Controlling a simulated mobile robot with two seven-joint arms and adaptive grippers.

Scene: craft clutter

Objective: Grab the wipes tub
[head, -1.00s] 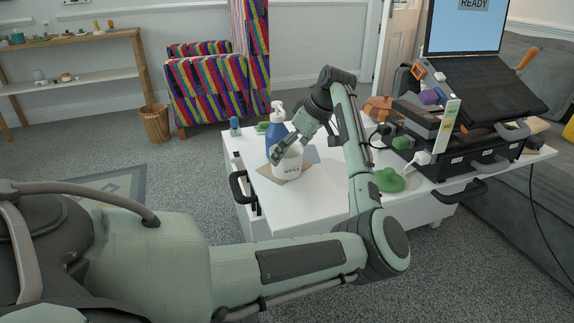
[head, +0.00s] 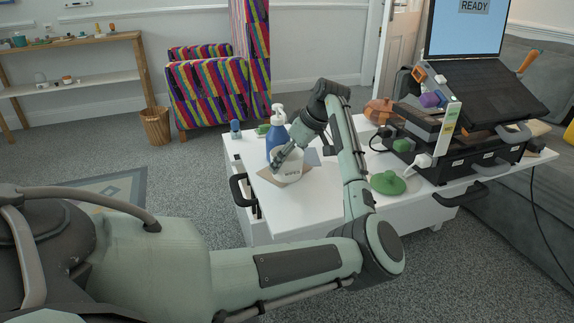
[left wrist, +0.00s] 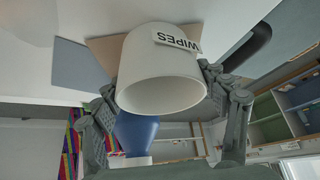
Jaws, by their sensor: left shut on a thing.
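I cannot tell whether the tub still touches the sheet. My right gripper is not in view.
A blue spray bottle (head: 277,138) stands close behind the tub. A green lid-like disc (head: 388,183) lies to the right. A black case (head: 470,158) with clutter and a screen fills the cart's right side. The cart's front left top is clear.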

